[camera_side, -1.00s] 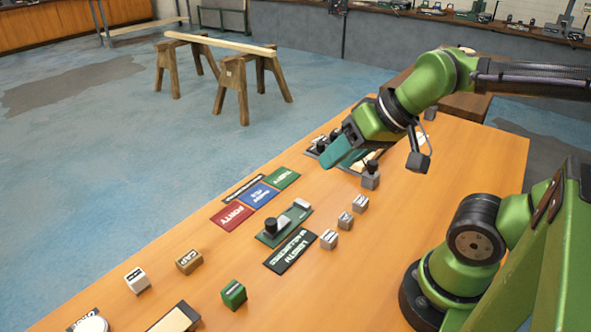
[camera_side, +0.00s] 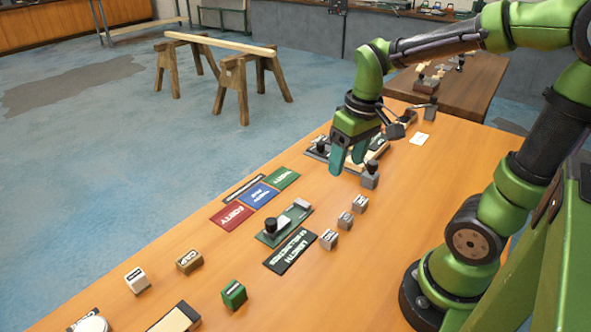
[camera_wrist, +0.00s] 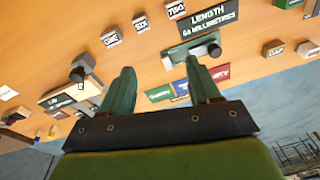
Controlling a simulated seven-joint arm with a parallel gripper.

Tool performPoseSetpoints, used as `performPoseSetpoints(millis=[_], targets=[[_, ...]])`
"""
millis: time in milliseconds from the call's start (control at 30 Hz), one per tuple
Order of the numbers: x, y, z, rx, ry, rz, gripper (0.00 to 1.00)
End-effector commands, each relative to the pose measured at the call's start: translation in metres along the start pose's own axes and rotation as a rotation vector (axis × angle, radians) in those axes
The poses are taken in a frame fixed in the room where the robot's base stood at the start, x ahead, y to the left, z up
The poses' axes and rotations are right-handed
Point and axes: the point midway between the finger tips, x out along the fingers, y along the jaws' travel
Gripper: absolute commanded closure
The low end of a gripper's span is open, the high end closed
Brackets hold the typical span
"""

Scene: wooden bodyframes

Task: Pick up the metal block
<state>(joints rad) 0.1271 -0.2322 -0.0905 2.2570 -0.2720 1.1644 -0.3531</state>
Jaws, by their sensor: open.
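Several small grey blocks with labelled faces stand in a row on the wooden table. In the side view they are a near one (camera_side: 329,239), a middle one (camera_side: 345,220) and a far one (camera_side: 360,203); I cannot tell which is the metal block. In the wrist view the row shows at the top as a left block (camera_wrist: 110,39), a middle block (camera_wrist: 141,24) and a right block (camera_wrist: 175,10). My gripper (camera_side: 347,166) points down above the table, beyond the row, with its teal fingers apart. The wrist view shows nothing between the fingers (camera_wrist: 160,68).
A grey piece with a black knob (camera_side: 370,180) stands close beside my gripper. A green gauge board (camera_side: 285,224), a black length sign (camera_side: 290,251) and coloured cards (camera_side: 258,194) lie nearby. A brown block (camera_side: 189,261), white block (camera_side: 137,281) and green block (camera_side: 233,294) stand nearer.

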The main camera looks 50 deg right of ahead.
Motion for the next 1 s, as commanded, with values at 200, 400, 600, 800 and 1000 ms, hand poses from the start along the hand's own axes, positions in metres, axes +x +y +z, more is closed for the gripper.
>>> performPoseSetpoints(millis=[200, 400, 600, 800, 1000], targets=[[0.001, 0.021, 0.0, -0.188, -0.13, 0.049, 0.38], [0.029, 0.022, 0.006, -0.207, -0.139, 0.045, 0.38], [0.074, 0.025, 0.011, -0.205, -0.14, 0.045, 0.38], [0.107, 0.027, 0.015, -0.204, -0.135, 0.045, 0.38], [0.119, 0.028, 0.016, -0.204, -0.133, 0.045, 0.38]])
